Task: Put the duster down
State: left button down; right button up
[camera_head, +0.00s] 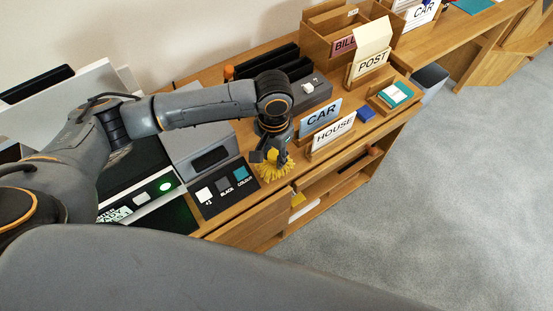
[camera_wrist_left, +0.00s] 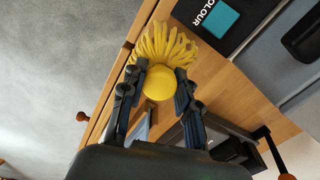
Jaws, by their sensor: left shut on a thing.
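The duster (camera_head: 274,167) has a yellow fringed head and a round yellow part. In the head view it is at the front edge of the wooden desk, under my left gripper (camera_head: 272,152). In the left wrist view the duster's yellow fringe (camera_wrist_left: 162,44) fans out beyond the fingertips, and its round yellow part (camera_wrist_left: 158,83) sits between the fingers. My left gripper (camera_wrist_left: 158,84) is shut on the duster. The fringe is close to the desk top; I cannot tell whether it touches. My right gripper is not in view.
A black panel (camera_head: 222,190) with white, black and teal squares lies left of the duster. CAR (camera_head: 320,117) and HOUSE (camera_head: 333,133) signs stand to its right. A wooden POST box (camera_head: 370,66) is farther back. The desk's front edge is close, with grey carpet (camera_head: 430,200) beyond.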

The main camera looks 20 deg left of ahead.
pick_arm(q)
jog(key=shift+w+f, duration=0.55)
jog(key=shift+f, duration=0.05)
jog(key=shift+w+f, duration=0.1)
jog(key=shift+f, duration=1.6)
jog(key=c, duration=1)
grip_release()
jog(key=shift+f, duration=0.15)
jog(key=shift+r, duration=0.35)
notch_tip(320, 180, up, 12)
jog(key=shift+f, duration=0.15)
